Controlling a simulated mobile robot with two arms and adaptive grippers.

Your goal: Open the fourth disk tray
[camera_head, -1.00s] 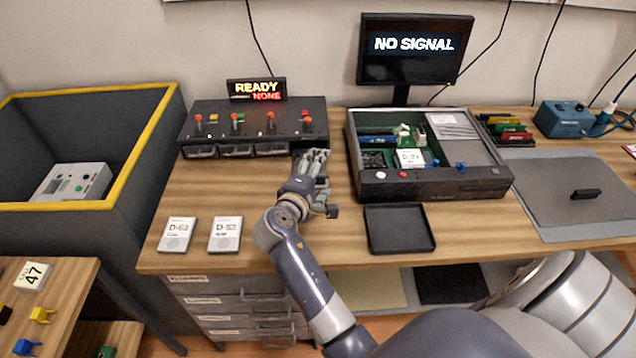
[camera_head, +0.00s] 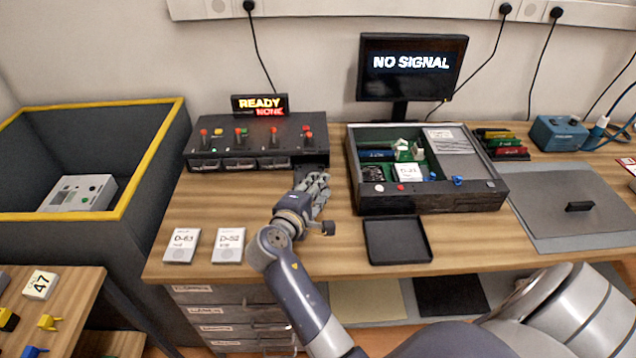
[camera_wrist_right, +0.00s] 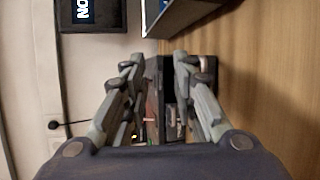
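The black disk unit (camera_head: 255,140) stands at the back left of the table, with red-topped levers above a row of tray fronts. Three grey tray fronts show: the first (camera_head: 199,165), the second (camera_head: 238,163) and the third (camera_head: 274,162). The fourth position (camera_head: 312,159), at the right end, looks dark; I cannot tell its tray's state. My right gripper (camera_head: 318,180) is just in front of this end. In the right wrist view its fingers (camera_wrist_right: 158,62) are spread apart, with the dark unit beyond and between them. My left gripper is out of view.
A sign (camera_head: 259,104) reads READY and NONE. An open chassis (camera_head: 430,200) stands close to the right of my gripper, with an empty black tray (camera_head: 398,240) before it. Two labelled cards (camera_head: 229,244) lie at the front left. Bare wood lies between them and the unit.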

